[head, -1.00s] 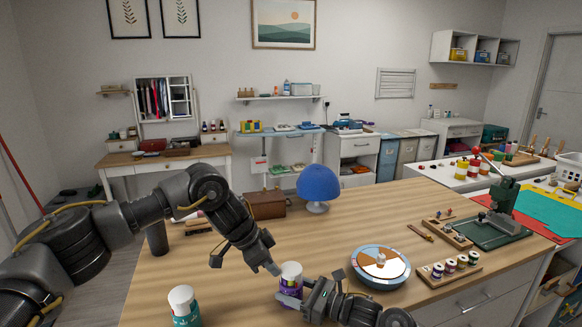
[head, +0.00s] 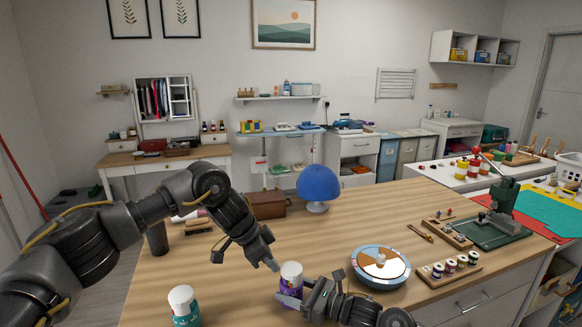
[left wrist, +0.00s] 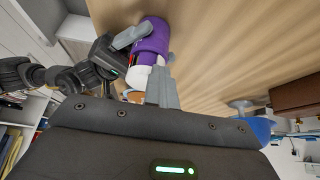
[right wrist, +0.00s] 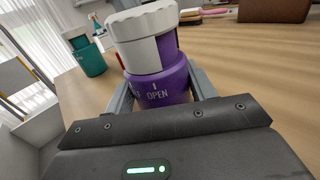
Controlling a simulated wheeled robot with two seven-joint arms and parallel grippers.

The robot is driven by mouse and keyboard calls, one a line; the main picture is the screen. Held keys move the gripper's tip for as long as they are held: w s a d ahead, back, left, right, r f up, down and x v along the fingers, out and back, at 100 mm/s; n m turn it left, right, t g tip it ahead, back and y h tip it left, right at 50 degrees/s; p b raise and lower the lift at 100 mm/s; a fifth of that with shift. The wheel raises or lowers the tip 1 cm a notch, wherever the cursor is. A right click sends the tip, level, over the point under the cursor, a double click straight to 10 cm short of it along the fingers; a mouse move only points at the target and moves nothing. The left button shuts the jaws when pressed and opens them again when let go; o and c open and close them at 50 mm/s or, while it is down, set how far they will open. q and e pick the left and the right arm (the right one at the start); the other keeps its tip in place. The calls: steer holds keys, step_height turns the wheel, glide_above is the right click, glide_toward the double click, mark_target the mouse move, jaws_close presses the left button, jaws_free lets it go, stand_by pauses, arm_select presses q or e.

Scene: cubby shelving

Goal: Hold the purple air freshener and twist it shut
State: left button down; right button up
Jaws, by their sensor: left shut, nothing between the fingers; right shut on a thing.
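The purple air freshener (head: 291,284) stands upright at the near edge of the wooden table, with a white ridged cap. My right gripper (head: 288,300) is shut around its purple body from the right. The right wrist view shows the body (right wrist: 160,92) between the fingers, with the word OPEN on its front, a purple panel above and a red mark at the left under the cap (right wrist: 142,25). My left gripper (head: 275,266) is shut and empty, just above and left of the cap. In the left wrist view its fingers (left wrist: 161,86) are close to the cap; whether they touch is unclear.
A blue domed lamp (head: 318,184) and a brown box (head: 266,205) are behind. A round dial (head: 380,266) and a rack of small jars (head: 449,268) are right.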

arm_select(q)
steer(key=shift+d+r, duration=0.1)
arm_select(e)
steer(key=shift+s+a, duration=0.1)
steer(key=shift+a, duration=0.1)
arm_select(q)
steer(key=shift+a, duration=0.45)
steer(key=shift+r, duration=2.95)
arm_select(e)
steer(key=shift+d, duration=0.2)
arm_select(q)
steer(key=shift+s, duration=0.1)
step_height(320, 180, down, 6)
steer(key=s, duration=0.2)
steer(key=shift+s+d, duration=0.25)
steer(key=shift+d, duration=0.15)
steer(key=shift+w+d, duration=0.2)
steer(key=shift+d, duration=0.1)
